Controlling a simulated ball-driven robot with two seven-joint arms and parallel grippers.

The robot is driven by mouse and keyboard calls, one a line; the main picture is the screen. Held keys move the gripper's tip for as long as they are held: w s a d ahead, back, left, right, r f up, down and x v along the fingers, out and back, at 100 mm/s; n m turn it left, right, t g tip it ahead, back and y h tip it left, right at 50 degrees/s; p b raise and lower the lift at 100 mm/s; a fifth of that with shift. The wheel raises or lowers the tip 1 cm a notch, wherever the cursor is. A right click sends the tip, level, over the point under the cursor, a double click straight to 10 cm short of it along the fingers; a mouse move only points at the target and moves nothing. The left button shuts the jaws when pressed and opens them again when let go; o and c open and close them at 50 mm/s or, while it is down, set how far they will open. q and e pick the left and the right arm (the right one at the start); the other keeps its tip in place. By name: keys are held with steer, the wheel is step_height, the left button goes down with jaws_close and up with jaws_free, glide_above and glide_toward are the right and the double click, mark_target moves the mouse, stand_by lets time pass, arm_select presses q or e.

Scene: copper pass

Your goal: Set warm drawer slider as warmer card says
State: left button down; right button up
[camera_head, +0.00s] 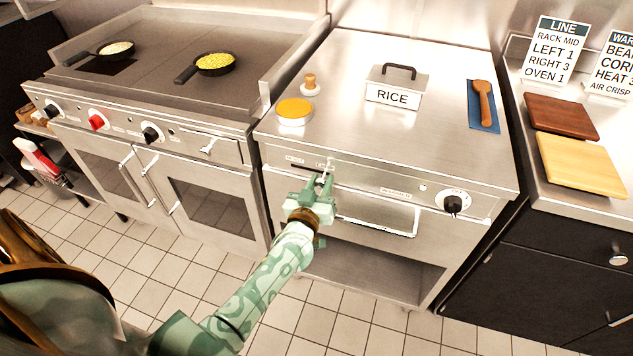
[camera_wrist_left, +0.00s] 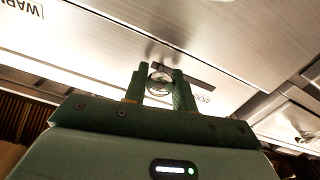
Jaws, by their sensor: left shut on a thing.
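The warm drawer slider's small round knob (camera_wrist_left: 160,78) is between the fingers of my left gripper (camera_head: 322,182), which is shut on it. The fingers also show close up in the left wrist view (camera_wrist_left: 160,92). The slider's dark slot (camera_wrist_left: 195,77) runs along the front panel above the warm drawer (camera_head: 365,212). Most of the visible slot lies to the left of the gripper in the head view. The warmer card (camera_head: 619,65) stands at the far right, cut off by the picture edge; "HEAT 3" and "AIR CRISP" are readable. My right gripper is out of view.
A black dial (camera_head: 453,204) sits right of the drawer on the same panel. The LINE card (camera_head: 554,50) stands beside the warmer card. Tiled floor lies in front.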

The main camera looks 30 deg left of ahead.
arm_select(q)
steer(key=c, duration=1.2)
jaws_free()
steer(key=shift+d, duration=0.3)
steer(key=shift+s, duration=0.1)
steer(key=p+v, duration=0.3)
steer(key=v, duration=1.3)
steer(key=shift+f, duration=0.1)
steer(key=shift+a, duration=0.1)
